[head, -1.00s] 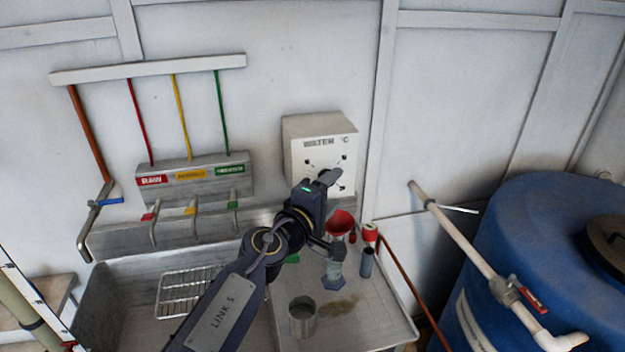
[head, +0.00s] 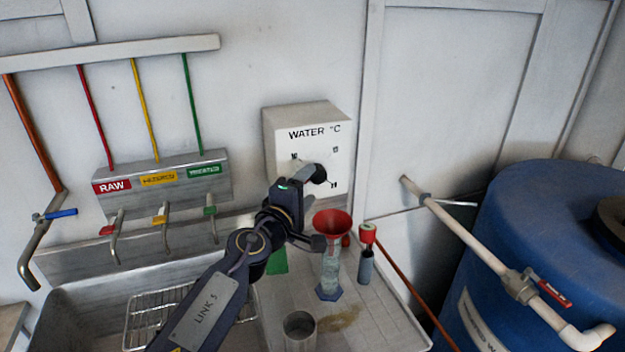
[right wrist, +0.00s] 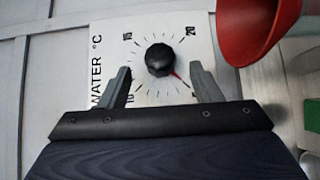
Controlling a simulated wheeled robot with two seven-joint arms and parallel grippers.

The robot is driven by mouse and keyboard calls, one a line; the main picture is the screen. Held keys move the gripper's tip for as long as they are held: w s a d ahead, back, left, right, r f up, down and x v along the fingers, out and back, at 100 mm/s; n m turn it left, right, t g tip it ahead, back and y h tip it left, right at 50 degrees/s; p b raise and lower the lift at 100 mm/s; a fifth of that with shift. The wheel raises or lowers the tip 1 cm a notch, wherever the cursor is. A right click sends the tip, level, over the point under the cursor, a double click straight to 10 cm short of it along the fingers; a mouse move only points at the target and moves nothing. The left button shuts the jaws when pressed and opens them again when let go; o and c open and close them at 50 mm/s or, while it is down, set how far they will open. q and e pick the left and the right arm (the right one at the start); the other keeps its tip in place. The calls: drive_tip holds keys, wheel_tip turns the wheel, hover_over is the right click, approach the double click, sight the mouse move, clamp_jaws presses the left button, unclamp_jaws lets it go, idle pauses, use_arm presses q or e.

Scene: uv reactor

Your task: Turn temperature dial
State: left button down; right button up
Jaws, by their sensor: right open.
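The temperature dial is a black round knob (right wrist: 159,60) on a white box (head: 310,140) lettered WATER °C, fixed to the wall. In the right wrist view the marks 10, 15 and 20 ring it, and a thin red pointer (right wrist: 184,82) points to the lower right, past the 20. My right gripper (right wrist: 161,70) is open, its fingers on either side of the dial with visible gaps; I cannot tell how deep they reach. In the head view the dial (head: 319,174) shows just beyond my right wrist, which hides the box's lower left. My left gripper is not in view.
A red funnel (head: 333,224) on a clear cylinder stands close below and right of my gripper. A red-capped tube (head: 366,255) and metal cup (head: 299,330) are nearby. Labelled taps (head: 160,180) are left; a blue barrel (head: 540,220) is right.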

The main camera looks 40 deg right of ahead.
sight(317, 176)
drive_tip(key=shift+x, duration=1.7)
drive_tip(key=shift+c, duration=0.4)
drive_tip(key=c, duration=0.9)
drive_tip(key=shift+r+m+y+p, duration=0.25)
drive_tip(key=shift+m+y+p, duration=0.15)
drive_tip(key=shift+p, duration=0.65)
drive_tip(key=m+y+p, duration=0.1)
drive_tip(key=y+p, duration=0.1)
drive_tip(key=p, duration=0.2)
drive_tip(key=r+m+g+y+p, duration=0.1)
drive_tip(key=m+y+p, duration=0.1)
drive_tip(key=p, duration=0.2)
drive_tip(key=shift+s+d+m+y, duration=0.15)
drive_tip(key=shift+m+y, duration=0.15)
drive_tip(key=shift+y, duration=0.1)
drive_tip(key=shift+d+f+m+y+p, duration=0.15)
drive_tip(key=shift+m+y+p, duration=0.55)
drive_tip(key=shift+y+p, duration=0.55)
